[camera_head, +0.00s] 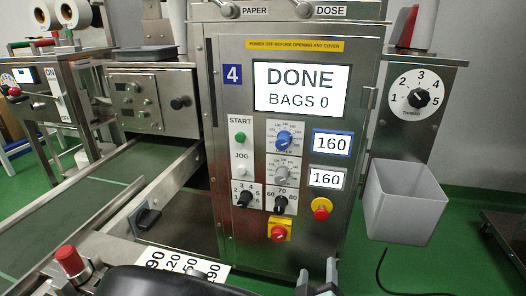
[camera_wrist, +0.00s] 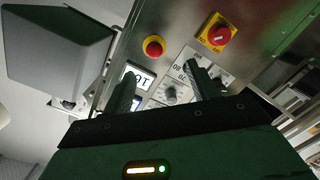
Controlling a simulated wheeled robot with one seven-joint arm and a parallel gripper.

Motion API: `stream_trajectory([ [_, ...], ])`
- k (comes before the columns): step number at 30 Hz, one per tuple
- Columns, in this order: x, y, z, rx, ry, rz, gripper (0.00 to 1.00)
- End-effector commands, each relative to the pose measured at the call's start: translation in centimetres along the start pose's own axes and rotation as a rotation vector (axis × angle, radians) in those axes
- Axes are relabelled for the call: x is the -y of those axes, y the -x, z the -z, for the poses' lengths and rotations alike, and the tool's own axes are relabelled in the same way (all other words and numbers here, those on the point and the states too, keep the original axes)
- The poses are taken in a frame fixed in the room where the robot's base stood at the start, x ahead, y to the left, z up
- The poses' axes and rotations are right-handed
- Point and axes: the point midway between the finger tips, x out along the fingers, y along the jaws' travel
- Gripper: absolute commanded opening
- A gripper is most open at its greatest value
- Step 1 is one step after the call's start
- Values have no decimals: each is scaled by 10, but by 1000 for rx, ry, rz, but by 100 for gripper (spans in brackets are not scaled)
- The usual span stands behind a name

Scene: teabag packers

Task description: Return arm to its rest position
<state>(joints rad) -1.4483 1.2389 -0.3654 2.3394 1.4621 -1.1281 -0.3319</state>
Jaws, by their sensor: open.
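My gripper (camera_head: 319,280) shows at the bottom edge of the head view, in front of the lower part of machine 4 (camera_head: 340,215). In the wrist view my gripper (camera_wrist: 166,85) has its two dark fingers spread apart with nothing between them. Past the fingers lies the machine's control panel (camera_wrist: 165,70), with a knob seen between the fingertips. The fingers appear clear of the panel, though the exact gap is hard to tell. My dark arm part covers the bottom middle of the head view.
The machine's screen (camera_head: 301,88) reads DONE, BAGS 0. A grey bin (camera_head: 405,205) hangs at the right; it also shows in the wrist view (camera_wrist: 62,50). A red emergency button (camera_head: 321,208) sits on the panel. A green conveyor (camera_head: 75,205) runs at the left. A cable lies on the floor.

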Motion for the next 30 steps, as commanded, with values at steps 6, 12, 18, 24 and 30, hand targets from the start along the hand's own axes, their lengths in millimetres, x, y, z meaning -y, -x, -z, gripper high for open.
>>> stream_trajectory([
  [6, 41, 21, -12, 395, -161, 315, 59],
  [12, 61, 71, 21, 694, -282, 675, 59],
  [18, 33, 121, 72, 851, -296, 997, 59],
  [24, -30, 157, 101, 896, -173, 1200, 59],
  [30, -90, 170, 99, 902, -10, 1234, 59],
])
